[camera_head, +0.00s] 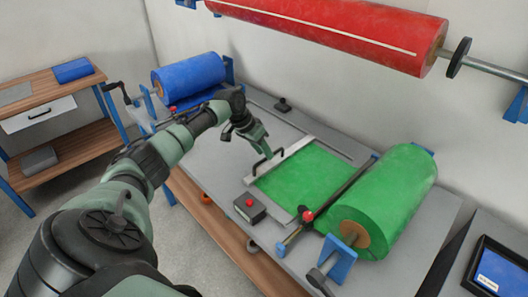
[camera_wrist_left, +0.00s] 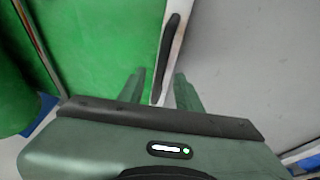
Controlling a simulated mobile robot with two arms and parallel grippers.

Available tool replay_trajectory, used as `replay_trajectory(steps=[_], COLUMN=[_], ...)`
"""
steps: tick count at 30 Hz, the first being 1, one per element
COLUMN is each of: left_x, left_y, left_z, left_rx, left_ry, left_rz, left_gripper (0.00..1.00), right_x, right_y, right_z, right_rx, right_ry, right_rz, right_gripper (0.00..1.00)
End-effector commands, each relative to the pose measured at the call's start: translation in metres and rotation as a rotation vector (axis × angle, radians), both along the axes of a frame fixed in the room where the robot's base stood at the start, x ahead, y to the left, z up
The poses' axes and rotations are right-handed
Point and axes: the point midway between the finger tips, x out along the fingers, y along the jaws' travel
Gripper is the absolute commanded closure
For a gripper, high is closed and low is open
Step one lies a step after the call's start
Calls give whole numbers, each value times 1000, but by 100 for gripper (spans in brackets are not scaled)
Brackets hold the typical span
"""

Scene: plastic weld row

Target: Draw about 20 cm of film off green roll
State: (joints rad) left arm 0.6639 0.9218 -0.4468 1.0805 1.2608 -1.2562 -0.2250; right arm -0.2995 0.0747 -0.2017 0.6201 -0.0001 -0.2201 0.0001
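The green roll (camera_head: 395,190) sits in its holder at the right end of the bench. A flat sheet of green film (camera_head: 305,178) runs left from it to a pale metal bar (camera_head: 290,151) with a black handle (camera_head: 267,163). My left gripper (camera_head: 266,153) is at this handle. In the left wrist view, the two green fingers (camera_wrist_left: 161,88) stand apart, with the black handle (camera_wrist_left: 168,55) between them and green film (camera_wrist_left: 100,45) to the left. Contact with the handle cannot be made out. My right gripper is not in view.
A blue roll (camera_head: 188,76) stands at the bench's far left end, and a red roll (camera_head: 330,30) hangs above. A box with a red button (camera_head: 249,206) sits at the front edge. A red-knobbed rod (camera_head: 330,198) crosses beside the green roll. Grey bench (camera_head: 205,155) is bare left of the bar.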

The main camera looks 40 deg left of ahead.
Motion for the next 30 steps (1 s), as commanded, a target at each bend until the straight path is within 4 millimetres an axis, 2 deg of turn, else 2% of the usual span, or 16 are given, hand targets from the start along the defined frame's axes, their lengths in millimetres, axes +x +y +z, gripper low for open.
replay_trajectory(steps=[6,12,30], left_x=[-15,-23,-25], left_y=[10,15,15], left_z=[33,55,59], left_rx=[3,1,0], left_ry=[-1,-1,0], left_rz=[1,2,2], left_gripper=[66,66,66], right_x=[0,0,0], right_y=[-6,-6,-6], right_z=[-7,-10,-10], right_rx=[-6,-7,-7], right_ry=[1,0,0], right_rz=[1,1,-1], right_gripper=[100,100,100])
